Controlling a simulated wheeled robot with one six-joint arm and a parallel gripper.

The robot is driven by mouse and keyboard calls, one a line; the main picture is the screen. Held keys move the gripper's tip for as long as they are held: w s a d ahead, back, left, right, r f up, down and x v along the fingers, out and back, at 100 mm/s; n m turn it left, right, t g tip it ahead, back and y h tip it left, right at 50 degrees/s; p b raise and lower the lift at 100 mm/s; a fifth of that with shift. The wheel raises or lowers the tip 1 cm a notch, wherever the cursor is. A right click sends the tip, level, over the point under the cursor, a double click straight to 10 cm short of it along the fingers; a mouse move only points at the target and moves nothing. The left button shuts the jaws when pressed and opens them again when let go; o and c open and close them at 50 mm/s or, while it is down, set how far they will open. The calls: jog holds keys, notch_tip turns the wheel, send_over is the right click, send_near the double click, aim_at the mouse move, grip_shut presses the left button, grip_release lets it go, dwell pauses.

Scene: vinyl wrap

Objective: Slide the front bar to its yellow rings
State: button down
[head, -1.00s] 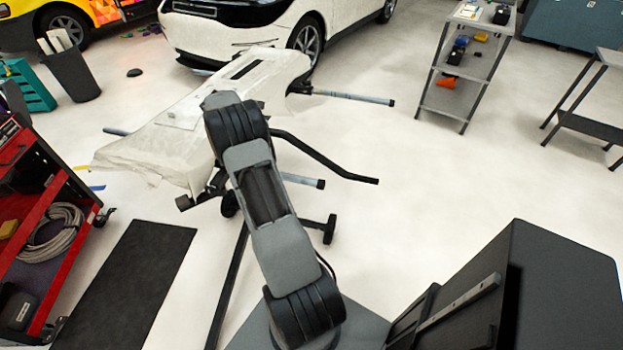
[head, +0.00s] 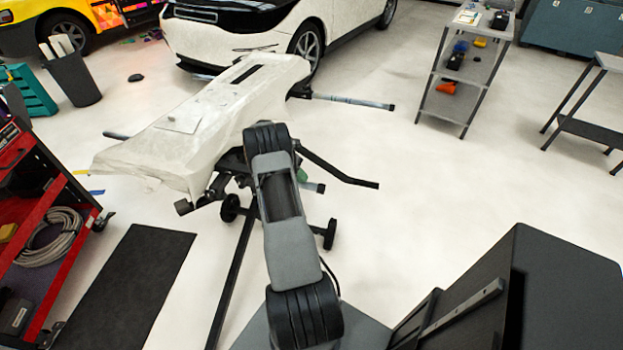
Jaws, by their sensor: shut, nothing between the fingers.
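A wheeled stand carries a long bumper-like panel wrapped in pale film (head: 215,105). A bar with a grey sleeve (head: 314,187) sticks out to the right from the near end of the stand; my arm hides its inner part. A similar grey bar (head: 350,102) sticks out at the far end. I cannot tell for certain which is the front bar, and I cannot make out yellow rings on either. My arm reaches over the near end of the stand. My gripper is hidden behind my arm. A small green patch (head: 302,175) shows beside the arm, just above the near bar.
A bent black handle (head: 345,170) juts right from the stand. A red tool cart (head: 50,215) and a dark mat (head: 130,285) lie to the left. A grey shelf cart (head: 465,75) stands at the back right. The floor right of the stand is clear.

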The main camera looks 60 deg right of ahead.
aim_at(318, 185)
jog(key=shift+s+d, duration=0.25)
jog(key=shift+s, duration=0.7)
jog(key=shift+s+d, duration=0.25)
jog(key=shift+s, duration=0.65)
jog(key=shift+s+r, duration=0.1)
